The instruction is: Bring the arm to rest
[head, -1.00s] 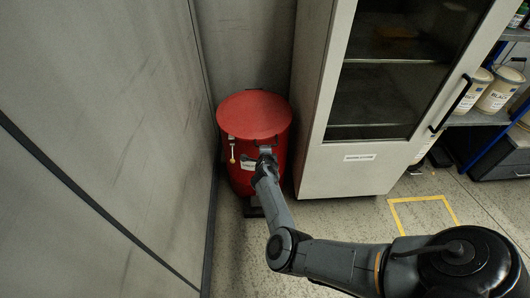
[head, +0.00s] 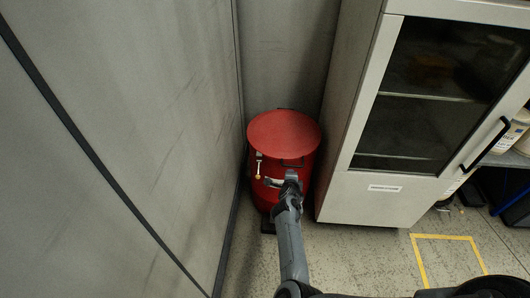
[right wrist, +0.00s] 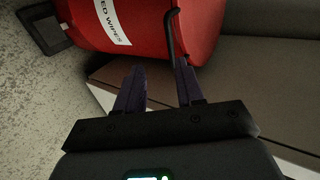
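The red drum (head: 283,135) stands upright in the corner between the grey wall and the cabinet, its round lid looking closed. My right gripper (head: 282,181) is in front of the drum, just below the lid's rim. In the right wrist view its two dark fingers (right wrist: 160,80) are apart with nothing held between them. The drum (right wrist: 205,25) shows there with a white "wipes" label (right wrist: 113,20) and a black handle (right wrist: 170,35) whose end runs close to the right finger; I cannot tell if they touch. My left gripper is out of view.
The tall grey cabinet (head: 365,200) with a glass door stands close at the drum's right. The grey wall (head: 130,120) is close at the left. A dark pedal (right wrist: 42,33) sits at the drum's foot. Floor with a yellow marked square (head: 445,237) is free at the right.

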